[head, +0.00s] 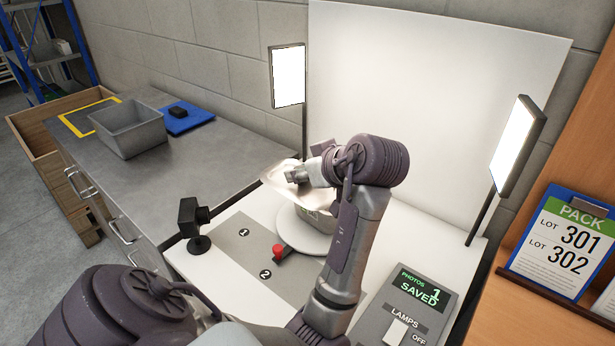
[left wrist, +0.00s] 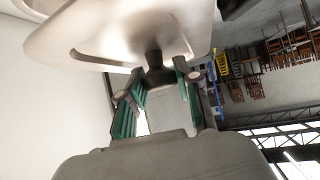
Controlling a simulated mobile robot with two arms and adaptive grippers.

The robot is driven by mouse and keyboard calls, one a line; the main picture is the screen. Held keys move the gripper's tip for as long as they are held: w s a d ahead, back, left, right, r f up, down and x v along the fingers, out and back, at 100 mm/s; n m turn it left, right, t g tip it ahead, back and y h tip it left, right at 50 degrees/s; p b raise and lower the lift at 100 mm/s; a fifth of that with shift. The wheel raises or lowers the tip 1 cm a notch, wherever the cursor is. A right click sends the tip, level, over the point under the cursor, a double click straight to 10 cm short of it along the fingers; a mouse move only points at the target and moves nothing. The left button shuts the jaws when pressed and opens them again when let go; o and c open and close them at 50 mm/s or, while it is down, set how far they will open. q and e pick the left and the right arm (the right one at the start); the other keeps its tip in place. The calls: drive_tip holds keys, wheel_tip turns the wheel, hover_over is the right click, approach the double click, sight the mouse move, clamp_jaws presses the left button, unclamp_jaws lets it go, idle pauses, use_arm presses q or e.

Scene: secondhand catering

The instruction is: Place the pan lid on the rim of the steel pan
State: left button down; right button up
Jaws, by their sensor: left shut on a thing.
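The pan lid (head: 275,178) is a pale, shiny metal lid, partly hidden behind my left gripper (head: 297,177) in the head view. In the left wrist view the lid (left wrist: 110,35) fills the upper part, and the left gripper (left wrist: 156,82) is shut on its dark knob (left wrist: 153,62). The steel pan (head: 318,222) stands on a round white turntable (head: 290,234). My arm and the lid hide much of it. The lid is above the pan's level and toward its left; I cannot tell whether they touch. My right gripper is not in view.
Lamp panels (head: 288,76) (head: 518,146) stand on both sides of a white backdrop (head: 430,100). A control box (head: 412,305) is at front right. A grey bin (head: 130,128) sits on the left counter.

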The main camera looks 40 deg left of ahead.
use_arm(q)
drive_tip(key=shift+a, duration=0.1)
drive_tip(key=w+a+f+p, duration=0.4)
drive_tip(key=w+f, duration=0.6)
drive_tip(key=shift+a+f, duration=0.2)
drive_tip(key=shift+f, duration=0.1)
drive_tip(key=c, duration=1)
unclamp_jaws()
drive_tip(key=shift+d, duration=0.1)
drive_tip(key=shift+o, duration=1)
drive_tip(key=shift+w, duration=0.1)
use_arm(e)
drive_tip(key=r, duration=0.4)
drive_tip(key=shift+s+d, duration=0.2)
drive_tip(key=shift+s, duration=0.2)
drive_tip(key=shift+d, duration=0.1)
